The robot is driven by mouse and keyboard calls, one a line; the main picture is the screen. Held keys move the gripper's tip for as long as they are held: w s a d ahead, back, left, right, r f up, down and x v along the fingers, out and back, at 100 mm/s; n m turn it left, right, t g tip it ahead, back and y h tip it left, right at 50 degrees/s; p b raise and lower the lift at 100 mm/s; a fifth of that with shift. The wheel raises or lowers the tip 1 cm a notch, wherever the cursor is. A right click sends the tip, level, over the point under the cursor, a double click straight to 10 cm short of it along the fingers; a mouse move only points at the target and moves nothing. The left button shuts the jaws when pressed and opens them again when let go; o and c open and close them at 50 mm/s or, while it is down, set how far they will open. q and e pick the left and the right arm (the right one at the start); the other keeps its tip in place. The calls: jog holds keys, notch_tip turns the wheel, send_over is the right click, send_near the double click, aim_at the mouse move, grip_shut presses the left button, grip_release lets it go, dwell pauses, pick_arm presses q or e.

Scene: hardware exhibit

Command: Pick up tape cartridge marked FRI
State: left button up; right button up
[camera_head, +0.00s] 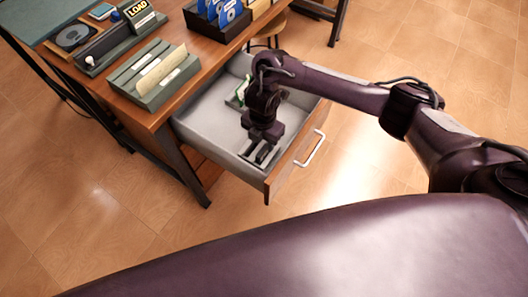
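No marking reading FRI can be made out, so I cannot tell which thing is that tape cartridge. My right gripper (260,156) reaches down into the open grey-lined drawer (205,122), near its front corner. Dark pieces show at its fingertips. I cannot tell whether they are fingers alone or fingers with a cartridge between them. A small green and white item (242,91) stands in the drawer behind the gripper, partly hidden by my arm. My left gripper is not in view.
The drawer front has a pale handle (310,149). On the wooden desk (190,52) stand a green rack with cards (152,79), a device with a LOAD sign (138,9) and a dark box of blue discs (222,22). A stool (270,30) is behind. Floor is clear at right.

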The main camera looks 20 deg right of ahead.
aim_at(263, 149)
jog(key=f+b, duration=0.1)
jog(key=f, duration=0.4)
jog(key=shift+s+f+b, duration=0.15)
jog(key=shift+s+b, duration=0.05)
jog(key=shift+b, duration=0.15)
jog(key=shift+c, duration=0.4)
grip_shut()
